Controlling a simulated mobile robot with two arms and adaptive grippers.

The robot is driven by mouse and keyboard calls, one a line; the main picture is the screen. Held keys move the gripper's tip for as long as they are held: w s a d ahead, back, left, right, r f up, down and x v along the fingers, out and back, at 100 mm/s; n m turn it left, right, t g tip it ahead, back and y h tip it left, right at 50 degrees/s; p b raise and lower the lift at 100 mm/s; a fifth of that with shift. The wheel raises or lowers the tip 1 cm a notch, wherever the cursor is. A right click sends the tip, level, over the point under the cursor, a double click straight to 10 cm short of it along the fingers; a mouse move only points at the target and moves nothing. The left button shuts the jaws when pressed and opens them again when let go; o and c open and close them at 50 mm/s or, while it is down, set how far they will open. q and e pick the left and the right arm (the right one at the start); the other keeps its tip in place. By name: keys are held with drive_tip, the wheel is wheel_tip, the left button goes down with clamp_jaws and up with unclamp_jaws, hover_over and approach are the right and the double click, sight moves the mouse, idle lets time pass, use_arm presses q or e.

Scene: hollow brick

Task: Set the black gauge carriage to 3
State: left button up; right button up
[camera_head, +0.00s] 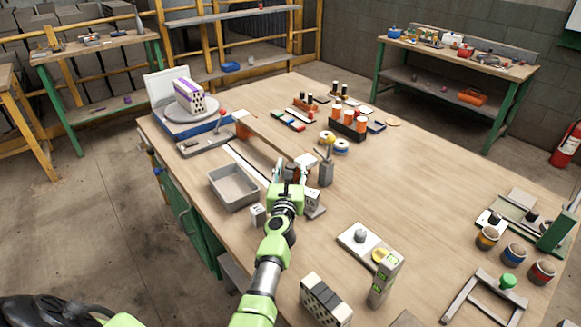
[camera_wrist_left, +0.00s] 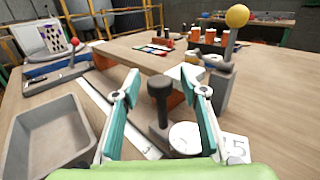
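The black gauge carriage (camera_wrist_left: 160,92) shows in the left wrist view as an upright black knob on a stem over a dark grey base. A white round disc (camera_wrist_left: 185,138) lies just in front of it. A pale flat strip (camera_wrist_left: 110,115) runs past it, with a partly hidden mark too unclear to read. A white tile marked 5 (camera_wrist_left: 236,148) is at right. My left gripper (camera_wrist_left: 161,78) is open, with a teal finger on each side of the knob and visible gaps. In the head view my left gripper (camera_head: 291,176) hides most of the carriage. My right gripper is not in view.
A grey tray (camera_head: 233,188) stands left of the gripper. A lever with a yellow ball (camera_wrist_left: 237,16) rises close on the right, on a grey post (camera_head: 326,172). A brown beam (camera_head: 270,135) lies behind.

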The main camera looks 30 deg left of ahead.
use_arm(q)
drive_tip(key=shift+w, duration=0.15)
drive_tip(key=shift+s+d, duration=0.15)
drive_tip(key=shift+s, duration=0.1)
drive_tip(key=v, duration=0.7)
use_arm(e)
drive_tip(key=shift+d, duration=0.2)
use_arm(q)
drive_tip(key=shift+s, duration=0.1)
